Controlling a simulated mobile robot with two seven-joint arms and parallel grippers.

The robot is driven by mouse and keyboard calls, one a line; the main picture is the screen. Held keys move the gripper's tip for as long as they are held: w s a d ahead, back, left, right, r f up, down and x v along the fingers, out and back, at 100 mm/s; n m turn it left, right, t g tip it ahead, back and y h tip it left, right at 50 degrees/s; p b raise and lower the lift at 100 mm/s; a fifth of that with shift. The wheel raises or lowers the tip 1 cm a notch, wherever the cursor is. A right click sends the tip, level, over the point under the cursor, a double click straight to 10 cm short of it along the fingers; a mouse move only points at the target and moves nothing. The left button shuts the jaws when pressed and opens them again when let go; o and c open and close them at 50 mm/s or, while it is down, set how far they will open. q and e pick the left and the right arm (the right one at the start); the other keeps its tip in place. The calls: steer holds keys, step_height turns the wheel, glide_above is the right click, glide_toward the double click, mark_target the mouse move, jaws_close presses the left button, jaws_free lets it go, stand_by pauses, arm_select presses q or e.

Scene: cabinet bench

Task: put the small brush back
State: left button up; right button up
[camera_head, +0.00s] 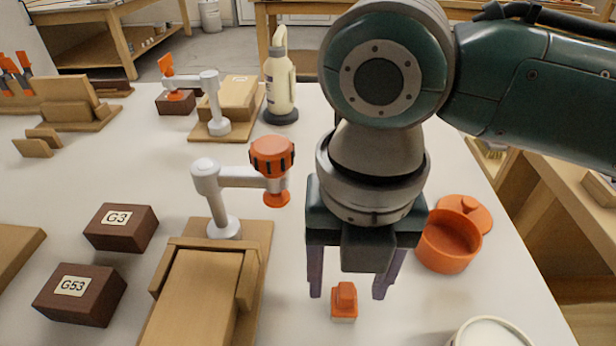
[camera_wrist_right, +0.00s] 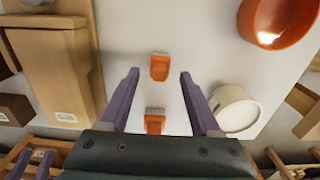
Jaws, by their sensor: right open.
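A small orange brush (camera_head: 344,300) with a pale base stands on the white bench top. My right gripper (camera_head: 347,291) is open and empty above it, pointing down. In the right wrist view the orange piece (camera_wrist_right: 159,67) lies between the right fingertips (camera_wrist_right: 159,74), apart from both. A second, similar orange piece (camera_wrist_right: 154,121) lies nearer to the gripper's palm there, and I cannot tell what it is. Two purple fingers of my left gripper (camera_wrist_right: 30,160) show spread apart at the lower left of the right wrist view; the head view does not show it.
An orange pot (camera_head: 447,245) and its lid stand to the right, a white round container (camera_head: 490,334) in front. A wooden stand (camera_head: 205,300) with a grey post and orange knob (camera_head: 272,155) is left. Brown blocks G3 (camera_head: 121,228) and G53 (camera_head: 80,294) lie farther left.

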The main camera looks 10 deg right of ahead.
mark_target(347, 290)
step_height(347, 290, up, 9)
steer(key=p, duration=0.2)
steer(key=s+a+f+m+y, duration=0.25)
steer(key=s+a+m, duration=0.2)
steer(key=m, duration=0.25)
steer(key=s+d+f+m+t, duration=0.1)
steer(key=d+m, duration=0.3)
steer(key=m, duration=0.4)
steer(key=s+d+m+t+h, duration=0.1)
steer(key=s+d+m, duration=0.3)
steer(key=m, duration=0.4)
steer(key=s+d+f+m+t+h, duration=0.1)
steer(key=s+d+m, duration=0.1)
steer(key=d+m, duration=0.4)
steer(key=shift+s+f+m+t, duration=0.3)
steer(key=shift+s+f+m, duration=0.05)
steer(key=shift+m, duration=0.65)
